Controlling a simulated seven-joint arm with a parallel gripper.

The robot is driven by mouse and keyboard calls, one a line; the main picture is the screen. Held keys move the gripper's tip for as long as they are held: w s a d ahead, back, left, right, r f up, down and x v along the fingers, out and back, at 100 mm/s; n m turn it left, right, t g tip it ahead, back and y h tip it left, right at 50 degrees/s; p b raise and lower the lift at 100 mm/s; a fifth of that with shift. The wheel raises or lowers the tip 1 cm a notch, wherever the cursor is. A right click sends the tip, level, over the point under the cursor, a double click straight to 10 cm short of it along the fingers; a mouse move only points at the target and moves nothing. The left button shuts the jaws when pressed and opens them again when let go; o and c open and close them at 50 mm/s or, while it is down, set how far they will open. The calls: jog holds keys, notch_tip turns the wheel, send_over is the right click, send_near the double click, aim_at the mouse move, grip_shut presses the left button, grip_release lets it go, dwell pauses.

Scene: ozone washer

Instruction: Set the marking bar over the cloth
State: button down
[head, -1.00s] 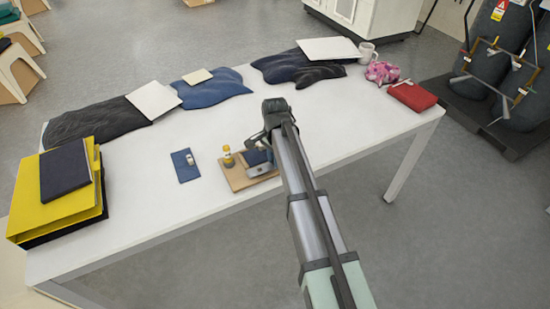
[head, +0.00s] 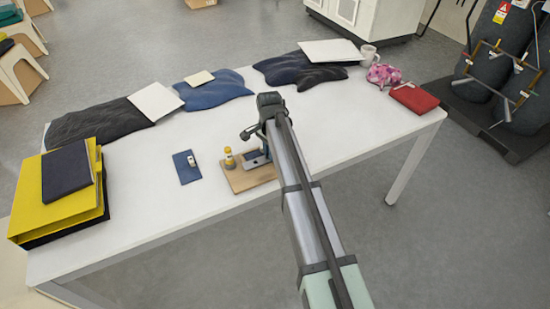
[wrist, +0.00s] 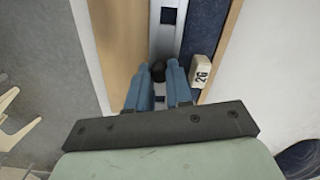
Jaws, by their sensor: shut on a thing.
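My gripper (head: 252,134) is over the wooden board (head: 238,181) near the table's front edge; my forearm hides part of this spot. In the wrist view its blue fingers (wrist: 158,75) are shut on the dark knob (wrist: 158,70) of the pale grey marking bar (wrist: 166,42), which has dark square openings. The bar lies lengthwise in that view, beside a dark blue cloth (wrist: 206,28) on its right. The cloth also shows partly in the head view (head: 252,155). I cannot tell whether the bar touches the cloth or board.
A white block marked 26 (wrist: 201,72) is right of the fingers. A yellow-topped bottle (head: 229,158) stands on the board. A small blue pad (head: 186,168) lies to its left. Yellow binders (head: 70,205) are at the left end; folded garments (head: 212,88) line the back.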

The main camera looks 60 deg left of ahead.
jog(key=shift+a, duration=0.5)
jog(key=c, duration=1)
grip_release()
jog(key=shift+r, duration=0.1)
notch_tip(320, 180, up, 14)
jog(key=shift+f, duration=0.2)
